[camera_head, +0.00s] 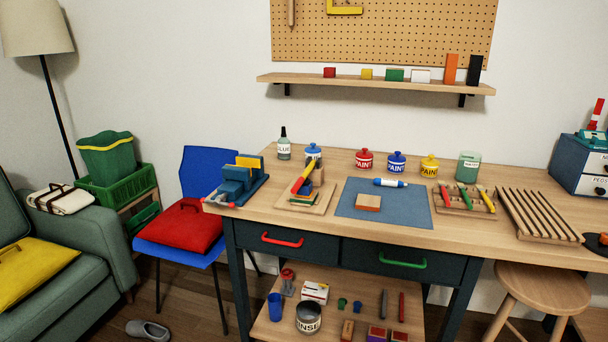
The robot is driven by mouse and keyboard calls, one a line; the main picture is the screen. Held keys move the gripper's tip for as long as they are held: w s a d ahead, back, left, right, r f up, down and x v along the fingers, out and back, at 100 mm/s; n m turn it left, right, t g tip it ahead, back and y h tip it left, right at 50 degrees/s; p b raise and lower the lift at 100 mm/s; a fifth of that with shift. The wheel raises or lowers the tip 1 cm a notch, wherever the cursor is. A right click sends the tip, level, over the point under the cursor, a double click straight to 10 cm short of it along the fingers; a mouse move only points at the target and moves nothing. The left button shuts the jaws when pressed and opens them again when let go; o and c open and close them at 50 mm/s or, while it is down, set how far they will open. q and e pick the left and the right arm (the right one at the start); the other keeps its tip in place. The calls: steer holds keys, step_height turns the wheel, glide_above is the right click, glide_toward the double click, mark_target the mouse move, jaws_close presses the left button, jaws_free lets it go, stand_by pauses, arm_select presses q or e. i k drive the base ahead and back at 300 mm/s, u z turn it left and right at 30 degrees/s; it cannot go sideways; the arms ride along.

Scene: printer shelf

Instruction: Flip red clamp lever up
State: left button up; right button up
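A tilted red and yellow bar (303,178) rises over wooden and dark blocks on a light wooden board (318,207) on the workbench. It slopes up to the right; I cannot tell for sure whether it is the clamp lever. A blue vise-like tool (236,182) stands on the bench's left end, with a small red part (232,204) low at its front. At the far right, an upright red and white piece (597,112) stands by a teal item on a blue drawer box. Neither of my grippers is in view.
The workbench (468,229) also holds a blue mat (350,215), paint pots (397,162), a marker rack (465,207) and a slatted rack (540,214). A blue chair (205,165) stands left, a stool (540,290) right. A lower shelf holds several small items.

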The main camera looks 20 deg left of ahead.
mark_target(303, 180)
steer(key=z, duration=0.5)
steer(key=i, duration=1.2)
steer(key=u, duration=0.65)
